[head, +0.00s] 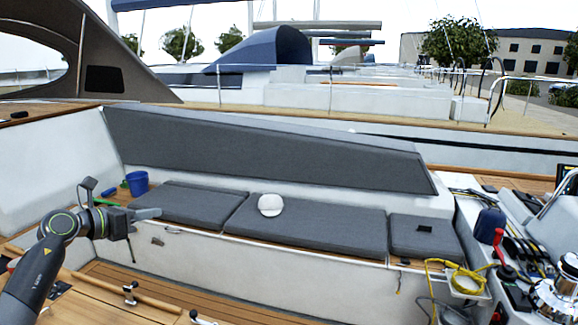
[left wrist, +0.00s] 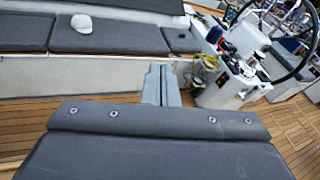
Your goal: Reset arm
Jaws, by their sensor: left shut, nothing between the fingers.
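My left gripper (head: 146,214) reaches in from the left in the head view, above the front edge of the bench near its left end. Its fingers are together with nothing between them. In the left wrist view the closed fingers (left wrist: 160,84) point toward the bench front and the wooden floor. No object touches the fingertips. My right gripper is in neither view.
A white cap (head: 271,205) lies on the grey bench cushions (head: 320,225). A blue bucket (head: 138,183) stands at the bench's left end. A yellow rope (head: 460,278) hangs at the right, near a winch (head: 560,292). The wooden floor (head: 190,290) below the bench looks clear.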

